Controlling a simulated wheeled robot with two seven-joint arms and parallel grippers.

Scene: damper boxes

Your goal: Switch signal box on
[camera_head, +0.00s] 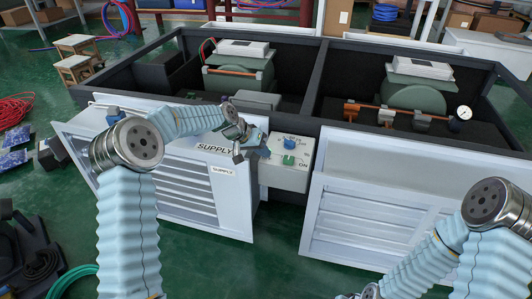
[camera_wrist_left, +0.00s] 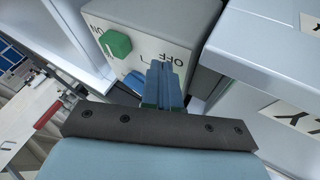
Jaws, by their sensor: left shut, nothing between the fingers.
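The signal box is a pale grey box (camera_head: 282,176) at the middle of the head view, between two louvred panels. Its front has a blue knob (camera_head: 291,143) above a green knob (camera_head: 288,160), with OFF and ON lettering. In the left wrist view the green knob (camera_wrist_left: 117,43) shows beside ON. My left gripper (camera_head: 262,152) is at the left edge of the box face. In the wrist view its fingers (camera_wrist_left: 163,82) are shut and empty, in front of the OFF lettering. Whether they touch the box cannot be told. My right gripper's fingers are not visible.
A white SUPPLY panel (camera_head: 190,172) stands left of the box, and another louvred panel (camera_head: 385,205) stands right. Behind is a dark open frame (camera_head: 310,80) with green dampers and a round gauge (camera_head: 465,113). Green floor is free in front.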

